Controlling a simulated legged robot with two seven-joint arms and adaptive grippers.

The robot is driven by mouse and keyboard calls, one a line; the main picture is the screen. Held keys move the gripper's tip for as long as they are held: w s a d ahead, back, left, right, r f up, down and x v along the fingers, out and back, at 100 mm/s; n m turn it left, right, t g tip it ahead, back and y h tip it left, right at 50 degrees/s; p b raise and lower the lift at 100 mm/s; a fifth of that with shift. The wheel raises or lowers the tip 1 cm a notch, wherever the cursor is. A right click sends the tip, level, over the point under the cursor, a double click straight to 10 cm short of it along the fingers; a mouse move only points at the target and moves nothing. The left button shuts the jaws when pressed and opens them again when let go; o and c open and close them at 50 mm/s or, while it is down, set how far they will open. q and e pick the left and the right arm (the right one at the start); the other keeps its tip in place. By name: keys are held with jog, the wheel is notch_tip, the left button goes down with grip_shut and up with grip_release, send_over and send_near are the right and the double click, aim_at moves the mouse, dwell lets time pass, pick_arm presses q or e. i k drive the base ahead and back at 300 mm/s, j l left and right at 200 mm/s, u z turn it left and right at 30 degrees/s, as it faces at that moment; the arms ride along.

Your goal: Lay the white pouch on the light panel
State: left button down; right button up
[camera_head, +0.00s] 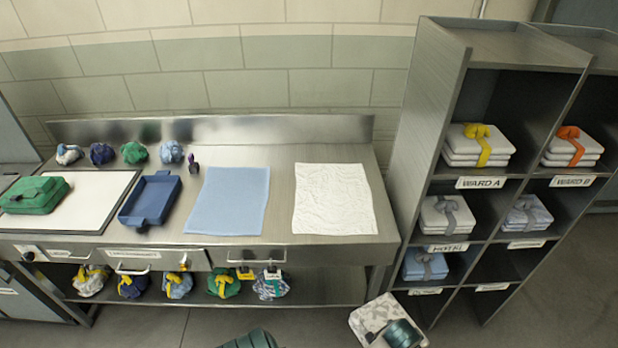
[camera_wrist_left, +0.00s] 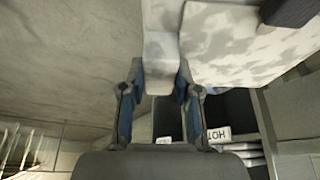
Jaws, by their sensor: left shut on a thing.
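The white pouch with grey mottling (camera_head: 372,316) is at the bottom edge of the head view, in front of the table and left of the shelf; part of it is hidden. In the left wrist view the white pouch (camera_wrist_left: 230,45) hangs above my left gripper (camera_wrist_left: 160,78), which is shut on its pale strap-like part. The light panel (camera_head: 95,215) is the white, dark-framed surface at the table's left. A green pouch (camera_head: 35,194) lies on its left part. I do not see my right gripper.
A blue tray (camera_head: 150,198), blue cloth (camera_head: 232,200) and white cloth (camera_head: 333,200) lie right of the panel. Several small bundles line the table's back. More bundles sit on the lower shelf. The cubby shelf (camera_head: 425,110) with tied stacks stands at the right.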

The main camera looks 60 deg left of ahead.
aim_at(86, 201)
jog(key=k+j+z, duration=0.45)
jog(key=k+z, duration=0.15)
jog(key=z, duration=0.15)
jog(key=k+z, duration=0.35)
jog(key=k, duration=1.25)
jog(key=k+j+u, duration=0.1)
jog(key=k, duration=1.2)
jog(key=k+j, duration=0.15)
jog(key=k, duration=1.1)
jog(key=k+u, duration=0.25)
jog(key=k+j, duration=0.05)
jog(key=k, duration=0.05)
